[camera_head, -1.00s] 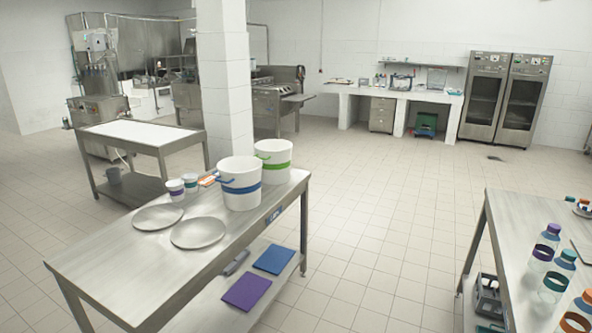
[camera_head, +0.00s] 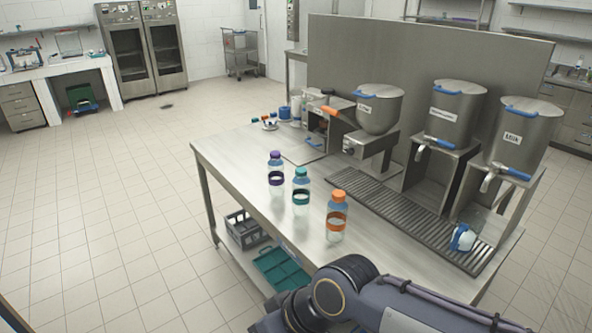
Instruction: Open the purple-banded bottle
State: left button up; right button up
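The purple-banded bottle (camera_head: 276,174) stands upright on the steel table, the farthest of three bottles in a row. It is clear, with a purple cap and a purple band. A teal-banded bottle (camera_head: 300,192) and an orange-banded bottle (camera_head: 337,216) stand nearer to me, both upright and capped. One of my arms shows at the bottom of the view, in front of the table. No gripper fingers are visible.
The steel table (camera_head: 230,149) has free room left of the bottles. Behind them are a slotted drip tray (camera_head: 400,215) and several steel dispensers, one a milk dispenser (camera_head: 520,130). A blue-and-white item (camera_head: 463,238) lies at the tray's right end. A grey crate (camera_head: 246,229) sits below.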

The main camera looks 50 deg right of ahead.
aim_at(276, 168)
jog(key=i+z, duration=0.3)
jog(key=i, duration=0.2)
jog(key=i+j+z, duration=0.1)
jog(key=i+z, duration=0.2)
jog(key=i, duration=0.2)
jog(key=i+j+z, duration=0.25)
jog(key=i, duration=0.25)
jog(key=i+z, duration=0.3)
jog(key=z, duration=0.2)
jog(key=i+j+z, duration=0.2)
jog(key=z, duration=0.3)
jog(key=i+j+z, duration=0.3)
jog(key=z, duration=0.15)
jog(key=i+j+z, duration=0.15)
jog(key=j+z, duration=0.2)
jog(key=z, duration=0.15)
jog(key=i+j+z, duration=0.1)
jog(key=j+z, duration=0.4)
jog(key=l, duration=0.1)
